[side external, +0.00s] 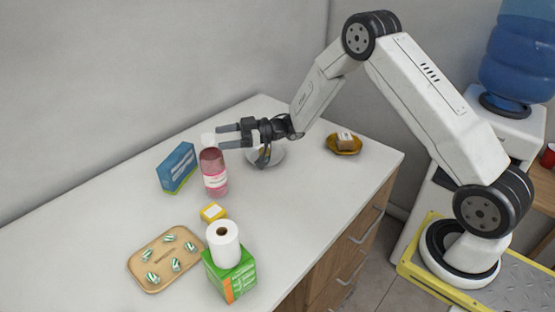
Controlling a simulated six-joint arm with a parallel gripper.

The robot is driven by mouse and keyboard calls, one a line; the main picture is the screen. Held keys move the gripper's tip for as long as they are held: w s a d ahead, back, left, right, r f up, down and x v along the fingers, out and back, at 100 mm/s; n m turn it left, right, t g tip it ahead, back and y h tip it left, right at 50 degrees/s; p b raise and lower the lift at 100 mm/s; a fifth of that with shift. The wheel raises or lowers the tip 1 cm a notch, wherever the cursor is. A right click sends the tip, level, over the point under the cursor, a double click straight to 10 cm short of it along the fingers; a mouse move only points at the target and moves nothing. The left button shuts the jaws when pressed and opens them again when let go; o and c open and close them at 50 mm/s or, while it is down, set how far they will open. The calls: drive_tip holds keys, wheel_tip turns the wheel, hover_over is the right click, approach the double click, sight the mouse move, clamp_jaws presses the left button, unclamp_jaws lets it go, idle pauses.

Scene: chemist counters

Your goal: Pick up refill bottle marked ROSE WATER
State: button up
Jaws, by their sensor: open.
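A pink bottle (214,182) with a white label stands upright on the white counter near its middle. A pale cap-like part shows at its top, partly behind my fingers. The label is too small to read, so I cannot tell whether it says ROSE WATER. My gripper (221,137) is open and lies level, its fingers pointing left at the height of the bottle's top. In this view the fingertips overlap the bottle's upper end; I cannot tell whether they touch it. Nothing is visibly held.
A blue box (177,167) stands close left of the bottle. A yellow box (213,212), a white roll (223,245) on a green box (230,273) and a wooden tray (137,264) are nearer.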

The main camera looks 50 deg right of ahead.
drive_tip(key=shift+x, duration=3.15)
drive_tip(key=shift+r, duration=0.15)
clamp_jaws()
drive_tip(key=shift+w+r, duration=0.1)
